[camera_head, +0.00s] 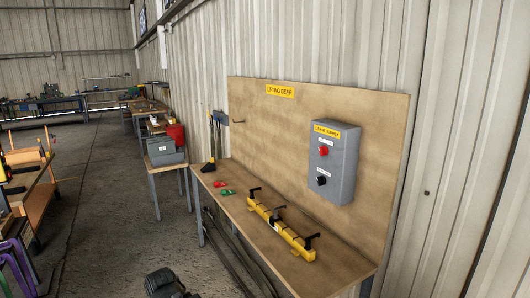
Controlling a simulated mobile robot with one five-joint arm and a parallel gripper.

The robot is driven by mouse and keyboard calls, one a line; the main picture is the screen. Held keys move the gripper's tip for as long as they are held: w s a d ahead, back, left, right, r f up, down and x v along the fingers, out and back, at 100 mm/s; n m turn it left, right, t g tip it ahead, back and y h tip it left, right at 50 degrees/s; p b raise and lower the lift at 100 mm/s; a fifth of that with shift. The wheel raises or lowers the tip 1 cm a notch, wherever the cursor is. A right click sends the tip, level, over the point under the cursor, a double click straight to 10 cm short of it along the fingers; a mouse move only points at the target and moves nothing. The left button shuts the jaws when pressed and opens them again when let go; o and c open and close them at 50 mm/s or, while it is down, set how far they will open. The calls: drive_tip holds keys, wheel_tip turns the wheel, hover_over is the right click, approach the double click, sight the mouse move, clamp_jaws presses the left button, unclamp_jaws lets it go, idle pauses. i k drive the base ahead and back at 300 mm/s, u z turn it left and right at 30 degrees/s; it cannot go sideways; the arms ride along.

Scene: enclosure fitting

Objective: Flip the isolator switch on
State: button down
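A grey control box (345,165) is fixed to the wooden backboard at the right, with a yellow label at its top. A round red control (323,150) sits on its front face, with a black control (321,181) below it. Each has a small white label above it, too small to read. I cannot tell which of the two is the isolator switch, or what position either is in. My gripper's fingers do not show. A dark part at the bottom edge seems to be mine, well away from the box.
A wooden bench (247,222) stands below the backboard (262,135). On it lie a yellow lifting beam (281,231) with black hooks, and red and green items. A grey bin (164,151) stands on a side table further back. The concrete floor (110,215) left of the bench is clear.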

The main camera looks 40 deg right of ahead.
sight(323, 150)
drive_tip(key=u, duration=0.25)
drive_tip(key=i, duration=1)
drive_tip(key=z, duration=0.1)
